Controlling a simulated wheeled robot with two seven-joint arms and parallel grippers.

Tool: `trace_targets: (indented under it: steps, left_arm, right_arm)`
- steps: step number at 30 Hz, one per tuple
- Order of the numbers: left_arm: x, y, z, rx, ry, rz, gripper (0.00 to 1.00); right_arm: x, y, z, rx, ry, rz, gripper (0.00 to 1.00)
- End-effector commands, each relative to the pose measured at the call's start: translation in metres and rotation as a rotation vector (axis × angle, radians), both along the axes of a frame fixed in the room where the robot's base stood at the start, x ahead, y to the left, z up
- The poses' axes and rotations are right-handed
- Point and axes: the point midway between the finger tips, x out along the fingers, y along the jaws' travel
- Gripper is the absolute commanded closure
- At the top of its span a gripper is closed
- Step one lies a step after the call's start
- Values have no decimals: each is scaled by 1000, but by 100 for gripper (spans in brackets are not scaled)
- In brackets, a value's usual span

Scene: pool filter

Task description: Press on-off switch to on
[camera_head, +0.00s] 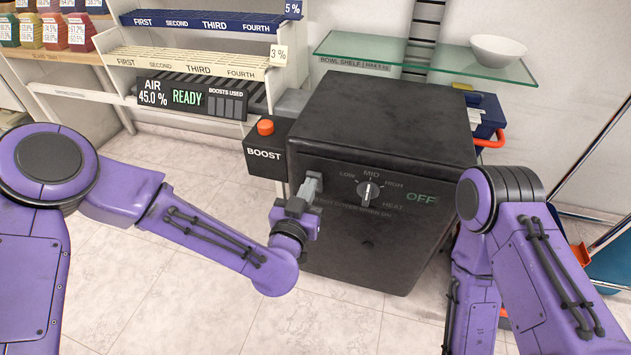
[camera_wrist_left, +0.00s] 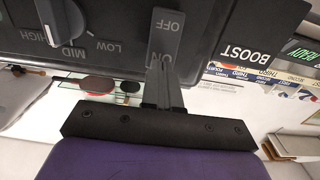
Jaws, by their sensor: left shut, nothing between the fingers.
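A black box-shaped heater unit (camera_head: 385,130) stands in the middle of the head view. Its front has a dial (camera_head: 368,191) marked LOW, MID, HIGH and a display (camera_head: 422,199) reading OFF. In the left wrist view, upside down, a grey on-off switch (camera_wrist_left: 165,35) carries the words OFF and ON. My left gripper (camera_head: 307,192) is shut and empty at the left of the unit's front. In the left wrist view its fingertips (camera_wrist_left: 161,72) overlap the ON end of the switch; I cannot tell whether they touch. My right arm shows at the right, its gripper hidden.
An orange button on a BOOST box (camera_head: 265,154) stands just left of the unit. A readout panel (camera_head: 190,98) shows AIR 45.0 % and READY. A glass shelf (camera_head: 400,52) with a white bowl (camera_head: 498,50) hangs behind. The tiled floor (camera_head: 165,300) in front is clear.

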Motion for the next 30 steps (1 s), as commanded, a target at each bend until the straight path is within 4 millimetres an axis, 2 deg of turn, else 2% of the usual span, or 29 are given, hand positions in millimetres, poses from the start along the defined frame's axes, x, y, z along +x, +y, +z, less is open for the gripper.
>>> trace_targets:
  steps: [21,24,30]
  left_arm:
    - [13,-4,0,0,0,1,100]
    - [9,-3,0,1,1,-1,100]
    - [-14,4,0,1,0,-2,100]
  right_arm:
    - [0,0,2,0,0,0,8]
    - [0,0,2,0,0,0,8]
    - [0,0,2,0,0,0,8]
